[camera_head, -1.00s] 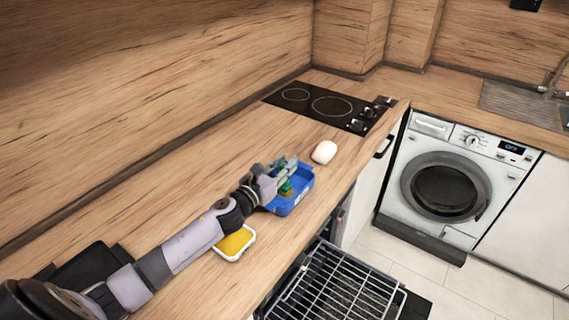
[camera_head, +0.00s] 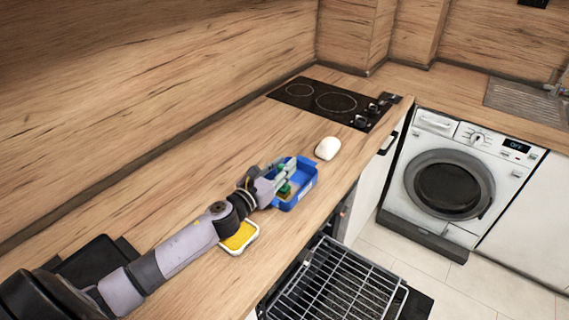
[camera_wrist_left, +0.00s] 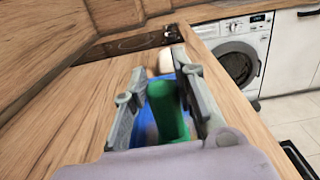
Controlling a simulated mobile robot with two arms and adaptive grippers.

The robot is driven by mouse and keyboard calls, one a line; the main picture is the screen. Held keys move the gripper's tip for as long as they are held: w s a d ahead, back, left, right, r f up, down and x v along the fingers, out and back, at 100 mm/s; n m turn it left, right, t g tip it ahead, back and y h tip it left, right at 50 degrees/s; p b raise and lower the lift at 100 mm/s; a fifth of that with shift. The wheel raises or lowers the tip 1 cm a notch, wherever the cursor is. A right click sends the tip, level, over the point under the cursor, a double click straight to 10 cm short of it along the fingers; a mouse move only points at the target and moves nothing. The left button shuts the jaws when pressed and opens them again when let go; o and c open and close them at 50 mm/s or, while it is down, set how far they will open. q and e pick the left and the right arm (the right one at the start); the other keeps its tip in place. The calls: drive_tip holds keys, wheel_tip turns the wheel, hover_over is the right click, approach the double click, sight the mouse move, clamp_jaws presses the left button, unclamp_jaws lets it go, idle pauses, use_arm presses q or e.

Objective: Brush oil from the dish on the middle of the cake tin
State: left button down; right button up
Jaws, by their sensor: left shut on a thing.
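A blue cake tin (camera_head: 304,190) sits on the wooden worktop, and it also shows behind the fingers in the left wrist view (camera_wrist_left: 150,172). My left gripper (camera_head: 284,178) is over the tin, shut on the green handle of the brush (camera_wrist_left: 168,110). The brush's lower end is hidden, so I cannot tell whether it touches the tin's floor. The oil dish (camera_head: 240,238), white with a yellow filling, stands nearer along the worktop, partly behind my left wrist. My right gripper is not in view.
A white rounded object (camera_head: 328,148) lies just beyond the tin. A black hob (camera_head: 330,101) is farther back. A dark flat item (camera_head: 92,262) lies behind my left arm. An open wire rack (camera_head: 335,285) is below the worktop's front edge. The worktop left of the tin is clear.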

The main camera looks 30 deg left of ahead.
use_arm(q)
drive_tip(key=shift+s+f, duration=0.15)
drive_tip(key=shift+s, duration=0.2)
drive_tip(key=shift+s, duration=0.15)
drive_tip(key=shift+s, duration=0.85)
drive_tip(key=shift+w, duration=0.1)
drive_tip(key=shift+w+d, duration=0.15)
drive_tip(key=shift+w, duration=0.85)
drive_tip(key=shift+r, duration=0.2)
drive_tip(key=shift+w+d, duration=0.15)
drive_tip(key=shift+w, duration=0.75)
